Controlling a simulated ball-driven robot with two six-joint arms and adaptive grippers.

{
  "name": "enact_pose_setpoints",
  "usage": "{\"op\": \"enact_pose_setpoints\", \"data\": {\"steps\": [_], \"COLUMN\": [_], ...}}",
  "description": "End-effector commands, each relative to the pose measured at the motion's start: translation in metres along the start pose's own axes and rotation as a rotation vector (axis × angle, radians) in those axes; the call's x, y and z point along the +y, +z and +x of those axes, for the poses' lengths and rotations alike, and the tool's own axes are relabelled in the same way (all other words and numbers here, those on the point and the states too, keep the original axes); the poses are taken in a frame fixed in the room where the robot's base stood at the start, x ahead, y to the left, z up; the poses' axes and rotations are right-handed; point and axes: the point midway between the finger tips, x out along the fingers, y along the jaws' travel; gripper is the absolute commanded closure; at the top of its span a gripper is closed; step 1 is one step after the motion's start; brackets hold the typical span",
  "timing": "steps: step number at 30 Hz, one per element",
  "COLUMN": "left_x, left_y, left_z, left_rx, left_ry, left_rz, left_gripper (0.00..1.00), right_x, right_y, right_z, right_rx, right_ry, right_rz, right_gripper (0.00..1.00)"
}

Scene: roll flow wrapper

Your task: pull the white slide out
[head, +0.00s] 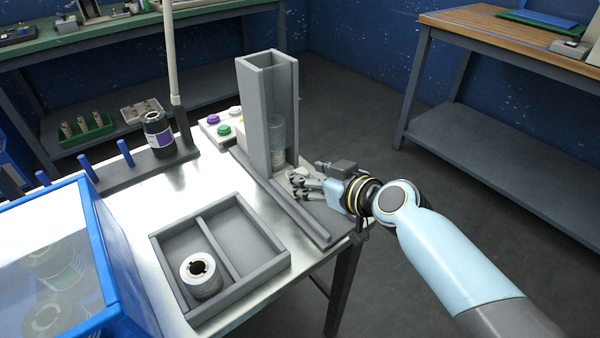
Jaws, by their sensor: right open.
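A tall grey open-topped chute (253,112) stands upright on the metal table, with a clear front and a stack of pale round pieces (277,132) inside. A small whitish part, perhaps the white slide (283,171), shows at the foot of the chute, partly hidden by my fingers. My right gripper (296,186) reaches in from the right, low at the chute's foot. Its fingers are apart, with nothing seen held between them. I cannot tell whether a finger touches the whitish part. My left gripper is not in view.
A blue-framed clear box (92,240) stands at the left. A dark rack with blue pegs (110,172) and coloured buttons (223,130) lie behind. A long grey rail (300,217) runs before the chute.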

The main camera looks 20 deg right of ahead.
Motion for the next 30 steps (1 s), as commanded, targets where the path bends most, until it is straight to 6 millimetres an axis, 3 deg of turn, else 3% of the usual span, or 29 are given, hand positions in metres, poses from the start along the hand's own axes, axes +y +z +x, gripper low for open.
{"op": "enact_pose_setpoints", "data": {"steps": [6, 17, 30], "left_x": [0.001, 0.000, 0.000], "left_y": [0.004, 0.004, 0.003], "left_z": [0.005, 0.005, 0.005], "left_rx": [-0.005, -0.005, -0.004], "left_ry": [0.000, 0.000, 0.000], "left_rz": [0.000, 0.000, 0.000], "left_gripper": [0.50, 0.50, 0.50], "right_x": [0.000, 0.000, 0.000], "right_y": [0.001, 0.000, 0.001], "right_z": [0.030, 0.035, 0.035], "right_rx": [0.000, -0.001, -0.001], "right_ry": [0.000, 0.000, -0.001], "right_rz": [0.001, 0.000, 0.000], "right_gripper": [0.46, 0.46, 1.00]}}
